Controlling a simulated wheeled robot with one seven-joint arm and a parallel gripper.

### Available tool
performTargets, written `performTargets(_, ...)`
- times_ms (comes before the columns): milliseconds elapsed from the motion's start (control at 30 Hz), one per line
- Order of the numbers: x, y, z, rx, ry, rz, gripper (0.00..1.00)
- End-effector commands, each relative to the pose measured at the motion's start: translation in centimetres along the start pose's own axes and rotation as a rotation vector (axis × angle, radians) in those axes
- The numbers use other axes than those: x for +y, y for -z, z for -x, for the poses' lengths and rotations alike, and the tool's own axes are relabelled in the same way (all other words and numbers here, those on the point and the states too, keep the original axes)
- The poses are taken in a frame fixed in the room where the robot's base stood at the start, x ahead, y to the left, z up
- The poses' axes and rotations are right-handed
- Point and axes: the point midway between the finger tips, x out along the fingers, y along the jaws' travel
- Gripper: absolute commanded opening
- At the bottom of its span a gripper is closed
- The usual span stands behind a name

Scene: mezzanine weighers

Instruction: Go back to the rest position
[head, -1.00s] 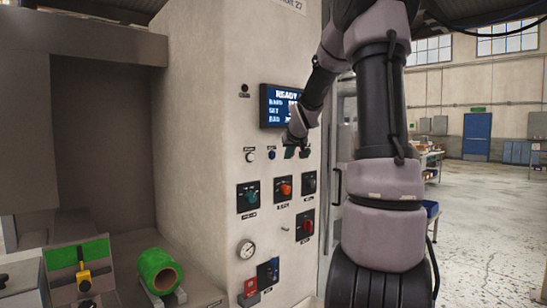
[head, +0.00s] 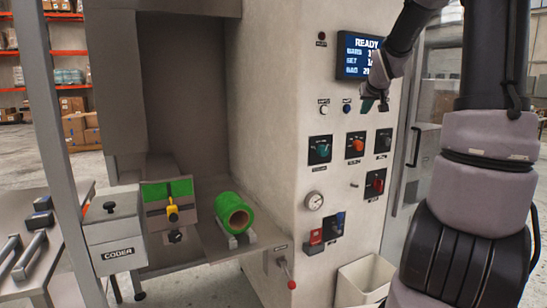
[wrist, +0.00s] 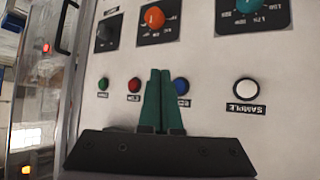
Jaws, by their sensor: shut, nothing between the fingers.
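My gripper (head: 375,103) is raised in front of the pale control panel (head: 338,260), just below the screen (head: 358,60) that reads READY. In the wrist view my gripper (wrist: 160,75) shows two green fingers pressed together with nothing between them. Behind the fingers a blue button (wrist: 182,86) is partly hidden. A white button labelled SAMPLE (wrist: 246,89) is to the right, and a red button (wrist: 134,86) and a green button (wrist: 103,84) are to the left. I cannot tell whether the fingertips touch the panel.
Knobs (head: 355,146) and a gauge (head: 313,201) sit lower on the panel. A green roll (head: 234,213) and the box marked CODER (head: 116,245) stand at the left. A red-tipped lever (head: 289,275) sticks out below. A white bin (head: 362,280) stands at the panel's foot.

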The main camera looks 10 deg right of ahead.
Motion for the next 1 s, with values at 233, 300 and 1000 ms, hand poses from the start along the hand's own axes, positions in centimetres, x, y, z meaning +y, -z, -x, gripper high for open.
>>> performTargets(233, -5.7, -4.8, 9.7, -0.112, -0.028, -0.016, 0.00)
performTargets(300, -6.9, -7.0, 13.3, -0.147, -0.023, -0.048, 0.00)
performTargets(1000, -11.1, -21.4, 29.8, -0.380, 0.243, -0.309, 0.00)
